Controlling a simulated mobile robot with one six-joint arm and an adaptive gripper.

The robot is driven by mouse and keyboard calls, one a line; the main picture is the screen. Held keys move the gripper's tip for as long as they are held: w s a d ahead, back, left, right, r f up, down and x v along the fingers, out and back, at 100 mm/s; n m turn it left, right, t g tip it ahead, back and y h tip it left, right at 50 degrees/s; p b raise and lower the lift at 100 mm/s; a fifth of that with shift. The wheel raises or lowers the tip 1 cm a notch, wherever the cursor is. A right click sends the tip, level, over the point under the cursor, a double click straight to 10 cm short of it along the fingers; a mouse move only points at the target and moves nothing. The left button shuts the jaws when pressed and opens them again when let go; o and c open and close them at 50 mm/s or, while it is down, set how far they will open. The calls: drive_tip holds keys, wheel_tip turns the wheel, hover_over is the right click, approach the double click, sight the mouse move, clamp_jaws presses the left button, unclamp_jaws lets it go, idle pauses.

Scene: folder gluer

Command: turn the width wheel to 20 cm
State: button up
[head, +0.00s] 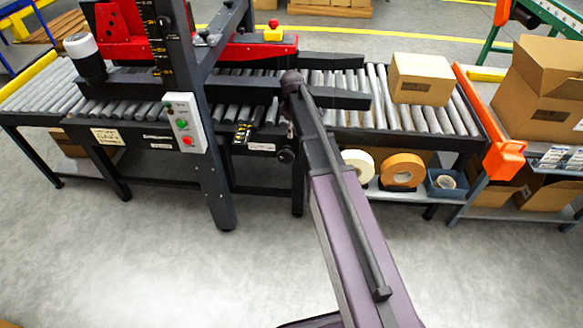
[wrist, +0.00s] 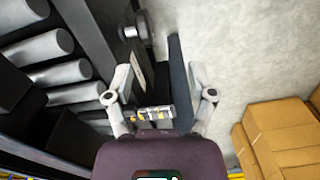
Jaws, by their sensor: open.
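A small black round knob (head: 286,156), which looks like the width wheel, sits on the conveyor's front side, just below the frame. In the wrist view a dark round knob with a grey rim (wrist: 131,31) shows at the top, probably the same one. A scale strip with yellow marks (head: 242,133) is left of the knob; a similar strip (wrist: 150,113) lies between my fingers in the wrist view. Its reading is too small to make out. My gripper (wrist: 160,76) is open, its fingers apart and holding nothing. In the head view my arm hides it.
The roller conveyor (head: 417,118) carries a cardboard box (head: 421,79) on the right. A dark upright post holds a button box (head: 185,123). Tape rolls (head: 402,170) sit on a lower shelf. Stacked cartons (wrist: 280,140) are at lower right in the wrist view. The front floor is clear.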

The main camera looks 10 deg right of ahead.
drive_tip(key=n+b, duration=0.2)
drive_tip(key=b, duration=0.1)
hover_over(291, 152)
wheel_tip(291, 152, down, 5)
drive_tip(key=shift+r, duration=0.2)
wheel_tip(291, 152, down, 14)
drive_tip(key=b, duration=1.4)
drive_tip(key=shift+r, duration=0.1)
clamp_jaws()
